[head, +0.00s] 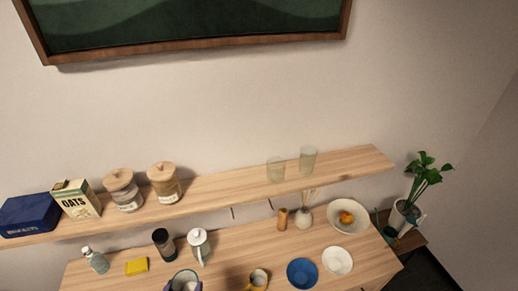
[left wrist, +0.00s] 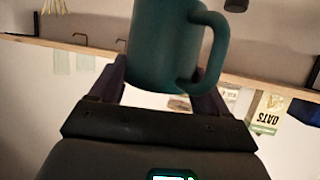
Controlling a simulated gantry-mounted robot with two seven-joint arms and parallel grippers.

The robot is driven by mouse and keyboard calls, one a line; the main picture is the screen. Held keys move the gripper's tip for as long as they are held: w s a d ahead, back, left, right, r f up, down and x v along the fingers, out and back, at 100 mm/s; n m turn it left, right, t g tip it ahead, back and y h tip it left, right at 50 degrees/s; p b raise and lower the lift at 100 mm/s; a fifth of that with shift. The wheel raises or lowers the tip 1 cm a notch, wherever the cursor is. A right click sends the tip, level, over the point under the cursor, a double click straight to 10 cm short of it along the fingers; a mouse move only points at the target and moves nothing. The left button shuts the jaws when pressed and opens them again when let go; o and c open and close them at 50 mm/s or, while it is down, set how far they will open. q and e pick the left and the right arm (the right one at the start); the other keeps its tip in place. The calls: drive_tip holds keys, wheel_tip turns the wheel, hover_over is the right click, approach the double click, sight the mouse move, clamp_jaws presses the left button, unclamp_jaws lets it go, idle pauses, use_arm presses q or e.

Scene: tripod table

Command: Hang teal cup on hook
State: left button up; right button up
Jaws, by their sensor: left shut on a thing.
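The teal cup (left wrist: 160,45) fills the upper middle of the left wrist view, with its handle (left wrist: 212,45) to the right. My left gripper (left wrist: 160,80) is shut on the cup, with its dark purple fingers on either side of the body. In the head view the cup (head: 183,273) shows at the bottom edge, partly cut off, in front of the shelf. Hooks under the shelf (head: 340,162) show as small dark marks, one hook (head: 232,213) left of another hook (head: 270,203). In the wrist view a hook (left wrist: 80,36) also shows, left of the cup and apart from it.
The shelf carries a blue box (head: 30,214), an oats box (head: 76,200), wood-lidded jars and glasses (head: 308,160).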

use_arm(q)
drive_tip(key=shift+s+r, duration=0.15)
drive_tip(key=shift+r, duration=0.2)
